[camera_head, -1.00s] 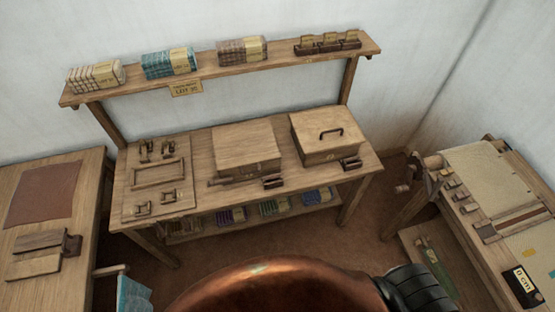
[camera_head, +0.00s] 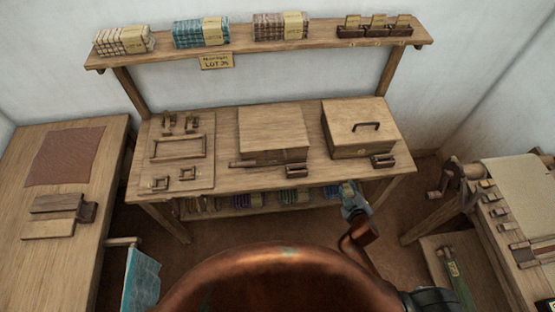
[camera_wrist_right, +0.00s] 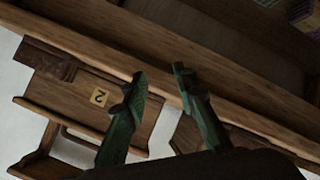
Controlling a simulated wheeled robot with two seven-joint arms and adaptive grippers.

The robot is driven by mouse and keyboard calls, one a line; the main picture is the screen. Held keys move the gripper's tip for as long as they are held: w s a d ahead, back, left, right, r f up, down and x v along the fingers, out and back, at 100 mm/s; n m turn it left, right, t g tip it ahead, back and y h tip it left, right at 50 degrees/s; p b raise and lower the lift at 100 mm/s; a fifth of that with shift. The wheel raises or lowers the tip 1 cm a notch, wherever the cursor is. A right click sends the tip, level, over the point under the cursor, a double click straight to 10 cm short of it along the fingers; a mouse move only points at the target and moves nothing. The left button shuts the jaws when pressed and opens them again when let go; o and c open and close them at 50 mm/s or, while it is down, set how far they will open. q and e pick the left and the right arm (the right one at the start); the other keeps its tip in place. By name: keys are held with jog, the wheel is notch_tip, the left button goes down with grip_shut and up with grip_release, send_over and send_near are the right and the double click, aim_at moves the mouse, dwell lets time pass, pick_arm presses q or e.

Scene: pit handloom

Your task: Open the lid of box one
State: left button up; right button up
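Two wooden boxes stand on the middle table. The left box (camera_head: 272,135) has a flat, plain lid that looks closed. The right box (camera_head: 358,128) has a dark handle (camera_head: 366,127) on its closed lid. I cannot read which is box one in the head view. My right gripper (camera_head: 352,200) is at the table's front edge, below the right box, and touches neither box. In the right wrist view its two green fingers (camera_wrist_right: 159,72) are apart with nothing between them. My left gripper is out of view.
A shelf (camera_head: 265,41) with cloth stacks runs above the table. Small wooden blocks sit before the boxes. A side table (camera_head: 60,240) stands left and the loom (camera_head: 515,200) right.

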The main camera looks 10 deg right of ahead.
jog(key=w+a+r+n+t+y, duration=0.25)
jog(key=a+r, duration=0.25)
jog(key=r, duration=0.3)
jog(key=w+a+r+n+t+y, duration=0.2)
jog(key=w+a+r+n, duration=0.2)
jog(key=r, duration=0.3)
jog(key=n+g+y, duration=0.5)
jog(key=n+y, duration=0.3)
jog(key=n, duration=0.4)
send_near(276, 158)
jog(key=w+a+f, duration=0.1)
jog(key=w, duration=0.1)
jog(key=shift+y, duration=0.25)
jog(key=b+x, duration=0.1)
jog(key=x, duration=0.7)
jog(key=shift+s+a+f, duration=0.1)
jog(key=shift+s+a, duration=0.05)
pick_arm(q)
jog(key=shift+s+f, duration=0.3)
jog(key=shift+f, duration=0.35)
pick_arm(e)
jog(key=shift+c, duration=0.7)
grip_shut()
